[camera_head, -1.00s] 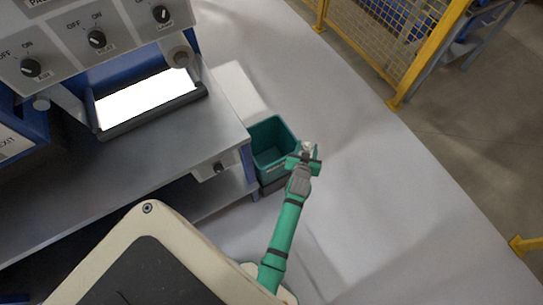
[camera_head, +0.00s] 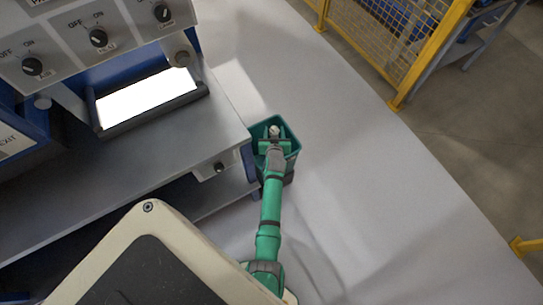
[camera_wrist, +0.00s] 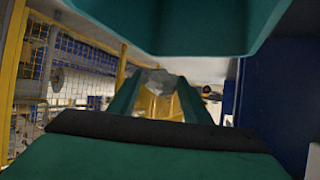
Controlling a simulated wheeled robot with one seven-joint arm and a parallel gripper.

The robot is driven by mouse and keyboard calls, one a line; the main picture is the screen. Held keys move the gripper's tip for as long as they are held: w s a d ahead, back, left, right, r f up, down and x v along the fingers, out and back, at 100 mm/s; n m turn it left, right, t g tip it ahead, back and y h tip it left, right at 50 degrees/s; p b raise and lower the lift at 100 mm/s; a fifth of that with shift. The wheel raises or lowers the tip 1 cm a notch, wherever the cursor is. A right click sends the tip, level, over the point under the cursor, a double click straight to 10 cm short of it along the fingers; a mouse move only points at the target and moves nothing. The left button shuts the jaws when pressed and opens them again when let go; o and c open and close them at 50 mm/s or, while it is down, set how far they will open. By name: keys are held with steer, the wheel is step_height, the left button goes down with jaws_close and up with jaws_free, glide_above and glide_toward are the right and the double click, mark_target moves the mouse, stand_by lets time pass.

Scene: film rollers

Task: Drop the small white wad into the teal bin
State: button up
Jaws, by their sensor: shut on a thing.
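The small white wad (camera_head: 273,131) is held at the tip of my gripper (camera_head: 273,136) in the head view. In the wrist view, the wad (camera_wrist: 158,80) shows as a pale lump between the two green fingers of my gripper (camera_wrist: 160,97). The gripper is shut on it. The teal bin (camera_head: 291,147) stands on the floor beside the grey bench. My gripper and wad appear over the bin's opening in the head view and cover much of its inside. The height above the rim is hard to tell.
The grey bench (camera_head: 120,165) with a control panel (camera_head: 75,42) lies close at the bin's left. A yellow mesh fence (camera_head: 400,35) stands at the upper right. The pale floor (camera_head: 370,170) right of the bin is clear.

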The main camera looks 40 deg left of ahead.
steer(key=shift+f, duration=0.95)
steer(key=o, duration=1.1)
steer(key=shift+c, duration=0.2)
steer(key=v, duration=1.1)
